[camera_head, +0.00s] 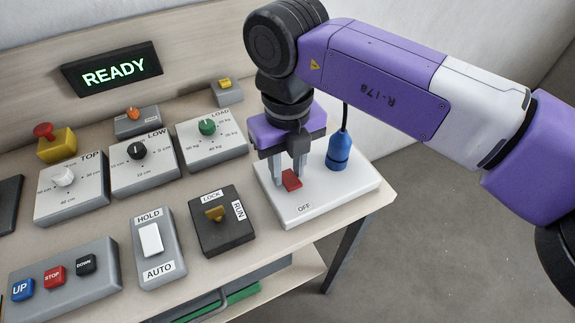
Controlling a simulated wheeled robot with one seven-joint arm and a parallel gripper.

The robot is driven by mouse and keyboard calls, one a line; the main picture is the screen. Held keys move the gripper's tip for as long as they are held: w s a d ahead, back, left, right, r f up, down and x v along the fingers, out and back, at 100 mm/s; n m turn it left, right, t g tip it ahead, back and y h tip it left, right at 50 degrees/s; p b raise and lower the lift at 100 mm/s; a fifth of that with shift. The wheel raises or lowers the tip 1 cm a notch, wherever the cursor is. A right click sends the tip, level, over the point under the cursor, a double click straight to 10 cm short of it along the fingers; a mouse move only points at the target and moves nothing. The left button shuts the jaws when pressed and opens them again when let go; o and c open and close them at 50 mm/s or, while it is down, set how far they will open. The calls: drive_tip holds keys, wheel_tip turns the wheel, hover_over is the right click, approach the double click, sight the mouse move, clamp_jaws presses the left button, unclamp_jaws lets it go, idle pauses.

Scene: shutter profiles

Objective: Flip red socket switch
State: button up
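The red socket switch (292,181) is a small red rocker on a white socket panel (340,195) at the right end of the bench. The word OFF is printed on the panel in front of it. My gripper (289,178) points down right over the switch. Its two grey fingers are apart, with a gap between them, and nothing is held in it. The fingertips are close to the switch's left and back edges; I cannot tell whether they touch it. The back of the switch is partly hidden by the fingers.
A blue plug (339,150) with a black cable stands on the panel behind and right of the switch. The LOCK/RUN box (222,235) is to the left. Several knob boxes and a READY display (113,69) stand farther left. The bench's right edge is close.

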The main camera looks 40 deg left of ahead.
clamp_jaws()
drive_tip(key=y+b, duration=0.1)
drive_tip(key=b, duration=0.2)
drive_tip(key=shift+d+f+t+y, duration=0.3)
drive_tip(key=shift+t+y, duration=0.1)
drive_tip(key=y+b, duration=0.1)
drive_tip(key=b, duration=0.1)
drive_tip(key=shift+d+b, duration=0.1)
drive_tip(key=shift+b, duration=0.3)
drive_tip(key=shift+s+r+t+y+b, duration=0.15)
drive_tip(key=shift+r+t+y+b, duration=0.25)
drive_tip(key=shift+b, duration=0.45)
drive_tip(key=o, duration=0.6)
unclamp_jaws()
drive_tip(key=shift+c, duration=0.2)
